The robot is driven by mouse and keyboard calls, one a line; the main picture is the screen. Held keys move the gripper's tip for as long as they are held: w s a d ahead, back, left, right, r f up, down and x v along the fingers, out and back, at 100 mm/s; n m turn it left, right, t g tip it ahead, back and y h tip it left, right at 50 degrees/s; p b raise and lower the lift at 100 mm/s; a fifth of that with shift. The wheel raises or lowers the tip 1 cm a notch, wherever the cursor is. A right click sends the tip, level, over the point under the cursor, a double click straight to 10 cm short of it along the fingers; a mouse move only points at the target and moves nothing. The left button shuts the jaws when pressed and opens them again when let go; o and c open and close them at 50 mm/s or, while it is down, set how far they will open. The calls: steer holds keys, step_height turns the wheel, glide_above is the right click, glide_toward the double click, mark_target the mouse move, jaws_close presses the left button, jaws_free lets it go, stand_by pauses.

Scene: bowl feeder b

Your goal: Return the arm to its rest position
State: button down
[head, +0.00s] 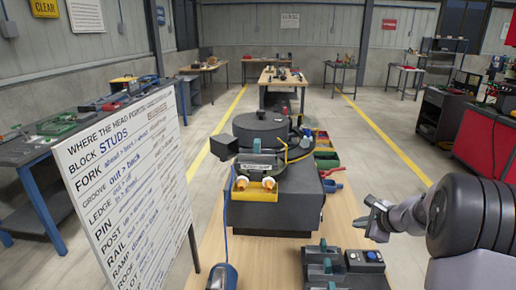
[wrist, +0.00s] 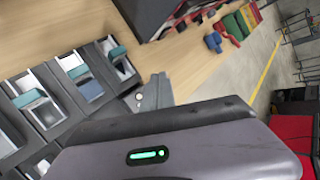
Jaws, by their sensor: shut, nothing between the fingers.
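My arm reaches in from the right edge of the head view, with its big dark joint nearest. My gripper (head: 372,218) points left, in the air by the right side of the wooden table (head: 218,262). Its fingers are closed and hold nothing. In the wrist view, my gripper (wrist: 158,90) shows beyond the grey wrist housing with a green light. The dark fixtures with teal blocks lie to its left there, and the wooden table top is behind it.
The bowl feeder (head: 262,130) stands on a dark box, with a yellow bin (head: 254,190) in front. Dark fixtures (head: 330,266) lie at the near table edge. A lettered whiteboard (head: 125,165) stands left. Colored bins (head: 326,158) line the feeder's right. Open floor lies right of the table.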

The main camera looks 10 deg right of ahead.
steer(key=s+a+r+n+y, duration=0.1)
steer(key=s+a+r+n, duration=0.2)
steer(key=a+r, duration=0.35)
steer(key=s+a+r+n+y, duration=0.15)
steer(key=a+r+n, duration=0.25)
steer(key=a, duration=0.6)
steer(key=s+a+r+n+g, duration=0.1)
steer(key=s+a+r+n, duration=0.15)
steer(key=s+a, duration=0.4)
steer(key=s+a+r+n+g, duration=0.1)
steer(key=s+a+r+n, duration=0.1)
steer(key=s+a+n, duration=0.4)
steer(key=s+a+f+n, duration=0.1)
steer(key=s+n, duration=0.1)
steer(key=s, duration=0.6)
steer(key=s+a+f+n+g+h, duration=0.1)
steer(key=s+n, duration=0.1)
steer(key=s, duration=0.6)
steer(key=shift+a+f, duration=0.25)
steer(key=shift+a, duration=0.1)
steer(key=shift+h, duration=0.25)
